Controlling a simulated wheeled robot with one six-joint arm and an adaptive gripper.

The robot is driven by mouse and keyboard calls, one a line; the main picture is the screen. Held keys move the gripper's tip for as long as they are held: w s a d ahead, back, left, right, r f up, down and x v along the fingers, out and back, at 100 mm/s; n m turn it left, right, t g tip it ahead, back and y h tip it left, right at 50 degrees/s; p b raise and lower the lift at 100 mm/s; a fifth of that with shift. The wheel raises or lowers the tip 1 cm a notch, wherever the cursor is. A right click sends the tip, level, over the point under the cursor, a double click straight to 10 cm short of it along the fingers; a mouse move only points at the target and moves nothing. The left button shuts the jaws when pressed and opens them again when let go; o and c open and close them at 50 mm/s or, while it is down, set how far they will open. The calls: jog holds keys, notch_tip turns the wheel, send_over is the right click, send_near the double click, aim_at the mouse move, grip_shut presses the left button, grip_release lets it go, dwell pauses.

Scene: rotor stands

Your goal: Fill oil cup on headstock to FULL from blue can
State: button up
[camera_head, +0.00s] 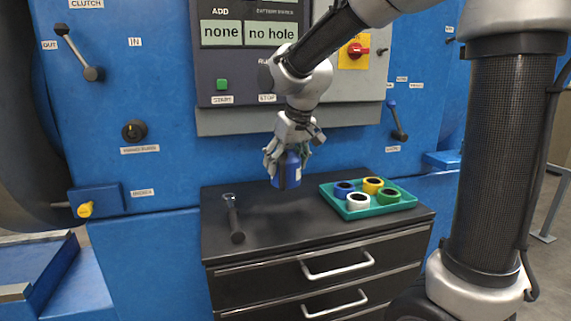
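My gripper (288,153) points down over the cabinet and has its fingers around a blue can (287,173). The can looks upright and is held above the cabinet top, with a soft shadow below it. The blue machine (160,90) fills the background. A blue block with a yellow knob or cap (85,210) sticks out at its lower left, with a label too small to read. I cannot tell which part is the oil cup, and no FULL mark is readable.
The black drawer cabinet (330,248) carries a dark-handled tool (236,222) at left and a green tray (390,206) of several coloured ring-like pieces at right. A grey panel (222,115) with signs reading "none" and "no hole" stands behind my gripper. Levers (80,55) stick out at upper left.

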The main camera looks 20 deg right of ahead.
aim_at(286, 148)
jog(key=shift+r, duration=1.75)
